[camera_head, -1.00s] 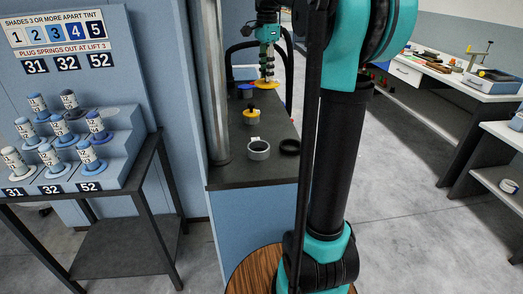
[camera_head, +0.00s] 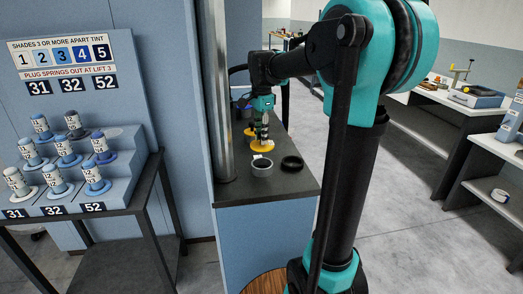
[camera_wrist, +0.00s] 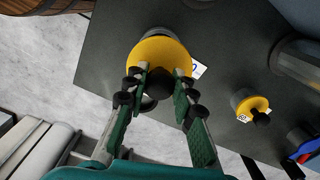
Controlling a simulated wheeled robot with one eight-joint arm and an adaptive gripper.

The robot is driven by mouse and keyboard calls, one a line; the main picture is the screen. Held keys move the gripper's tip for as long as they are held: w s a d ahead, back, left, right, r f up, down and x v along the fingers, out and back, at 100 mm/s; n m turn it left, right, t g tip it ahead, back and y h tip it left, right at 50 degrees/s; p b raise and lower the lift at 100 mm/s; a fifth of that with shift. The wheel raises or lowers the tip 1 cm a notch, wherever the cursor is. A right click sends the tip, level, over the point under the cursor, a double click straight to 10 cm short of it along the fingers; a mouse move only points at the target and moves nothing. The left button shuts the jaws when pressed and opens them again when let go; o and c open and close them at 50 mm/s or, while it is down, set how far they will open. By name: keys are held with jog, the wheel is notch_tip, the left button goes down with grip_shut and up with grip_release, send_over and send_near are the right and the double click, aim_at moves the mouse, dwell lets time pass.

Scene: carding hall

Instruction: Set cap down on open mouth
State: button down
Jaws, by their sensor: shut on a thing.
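My gripper (camera_head: 262,138) is shut on the black knob (camera_wrist: 160,82) of a yellow cap (camera_wrist: 160,53), which also shows in the head view (camera_head: 261,147). A grey open can (camera_head: 262,168) stands upright on the dark counter. In the head view the cap appears just above the can, apart from it. In the wrist view the cap overlaps most of the can, whose side (camera_wrist: 156,32) shows past the cap's upper edge. The can's mouth is hidden there, and the height gap cannot be judged.
A black ring (camera_head: 292,163) lies right of the can on the counter (camera_head: 232,192). A yellow-capped jar (camera_wrist: 249,104) stands farther back. A metal post (camera_head: 217,100) rises at the counter's left. A stepped rack (camera_head: 122,146) of labelled bobbins is farther left.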

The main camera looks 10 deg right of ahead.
aim_at(262, 151)
jog(key=shift+f, duration=2.9)
jog(key=shift+f, duration=0.15)
jog(key=shift+f, duration=0.35)
jog(key=shift+f, duration=0.1)
jog(key=c, duration=1.3)
grip_release()
jog(key=shift+o, duration=0.2)
notch_tip(262, 151, up, 13)
jog(key=shift+r, duration=0.1)
